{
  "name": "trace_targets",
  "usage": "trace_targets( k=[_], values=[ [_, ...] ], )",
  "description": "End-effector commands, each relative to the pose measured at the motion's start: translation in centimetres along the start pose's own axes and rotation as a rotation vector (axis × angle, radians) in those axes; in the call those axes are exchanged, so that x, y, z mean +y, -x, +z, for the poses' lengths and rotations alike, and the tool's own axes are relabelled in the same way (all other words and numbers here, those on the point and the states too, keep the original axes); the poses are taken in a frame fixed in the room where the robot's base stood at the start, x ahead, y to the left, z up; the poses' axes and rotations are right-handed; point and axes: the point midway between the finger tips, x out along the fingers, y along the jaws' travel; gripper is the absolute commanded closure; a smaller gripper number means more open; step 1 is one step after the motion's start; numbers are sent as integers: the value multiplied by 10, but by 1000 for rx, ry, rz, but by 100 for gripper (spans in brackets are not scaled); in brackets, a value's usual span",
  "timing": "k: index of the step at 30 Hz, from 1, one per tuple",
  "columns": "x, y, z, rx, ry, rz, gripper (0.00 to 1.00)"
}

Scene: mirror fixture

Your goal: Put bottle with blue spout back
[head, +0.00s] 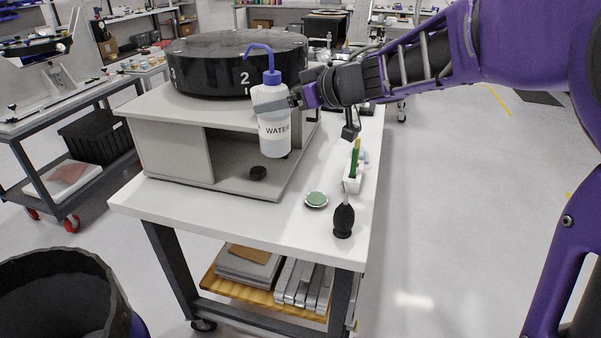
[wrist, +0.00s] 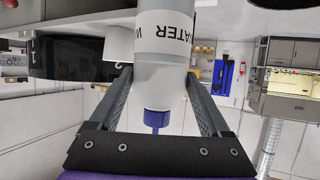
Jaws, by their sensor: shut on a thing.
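The white bottle labelled WATER (head: 275,132) has a blue cap and a bent blue spout (head: 258,48). My gripper (head: 278,103) is shut on its upper body from the right and holds it upright. The bottle is in front of the right part of the grey fixture (head: 180,150), with its bottom over the base plate in the picture. I cannot tell whether it touches the plate. In the wrist view the bottle (wrist: 160,50) sits between both fingers, appearing upside down with the blue cap (wrist: 156,119) nearest the camera.
A black numbered disc (head: 215,80) tops the fixture. The table's front left is clear.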

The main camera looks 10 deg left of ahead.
Motion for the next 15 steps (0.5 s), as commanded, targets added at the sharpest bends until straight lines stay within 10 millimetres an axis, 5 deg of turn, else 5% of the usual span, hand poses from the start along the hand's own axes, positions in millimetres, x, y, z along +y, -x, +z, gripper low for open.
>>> trace_targets(
  k=[1,15],
  values=[
    [0,-9,20,-1,-2,-1,49],
    [0,-56,130,1,-1,0,49]
  ],
)
